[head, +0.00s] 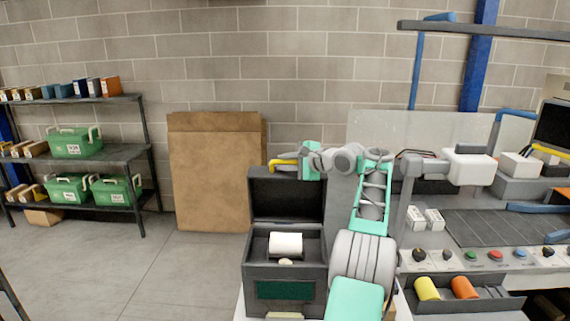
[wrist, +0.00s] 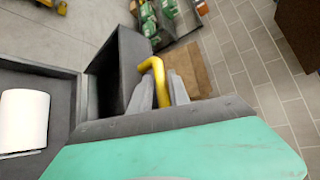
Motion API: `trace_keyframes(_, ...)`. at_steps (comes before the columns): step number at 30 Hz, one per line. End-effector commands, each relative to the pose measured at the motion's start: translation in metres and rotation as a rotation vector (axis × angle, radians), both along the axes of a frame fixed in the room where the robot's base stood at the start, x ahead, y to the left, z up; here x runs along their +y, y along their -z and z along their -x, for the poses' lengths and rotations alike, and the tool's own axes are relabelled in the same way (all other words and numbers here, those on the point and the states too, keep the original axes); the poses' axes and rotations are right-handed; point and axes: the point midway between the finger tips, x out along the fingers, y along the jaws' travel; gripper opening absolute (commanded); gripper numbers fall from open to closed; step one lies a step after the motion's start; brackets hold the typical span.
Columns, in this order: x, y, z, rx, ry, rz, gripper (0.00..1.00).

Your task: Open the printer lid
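The dark grey printer (head: 255,271) stands in front of me with its lid (head: 287,198) raised about upright at the back. A white paper roll (head: 286,244) lies in the open bay; it also shows at the left of the wrist view (wrist: 22,120). The lid's yellow handle (head: 282,163) is at the top of the raised lid. My gripper (wrist: 158,92) has its grey fingers on either side of the yellow handle (wrist: 159,78) and looks shut on it. In the head view my gripper (head: 294,161) partly hides the handle, and my arm covers the area right of the printer.
A workbench (head: 485,232) with buttons, a scanner-like post (head: 470,165) and a tray of yellow and orange rolls (head: 418,306) is at right. A brown board (head: 215,180) leans on the wall behind. A rack (head: 125,154) with green bins is at left; the floor between is clear.

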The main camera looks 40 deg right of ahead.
Motion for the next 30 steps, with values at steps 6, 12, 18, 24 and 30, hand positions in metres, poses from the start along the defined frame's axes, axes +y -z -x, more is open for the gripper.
trace_keyframes(6, -0.003, -0.002, 0.013, 0.000, 0.004, 0.000, 0.23)
trace_keyframes(12, -0.005, -0.016, 0.052, 0.000, 0.003, 0.001, 0.23)
trace_keyframes(18, -0.005, -0.025, 0.072, 0.000, 0.000, 0.000, 0.23)
trace_keyframes(24, -0.005, -0.025, 0.073, 0.000, -0.002, 0.000, 0.23)
trace_keyframes(30, 0.000, -0.026, 0.069, 0.003, -0.007, 0.012, 0.23)
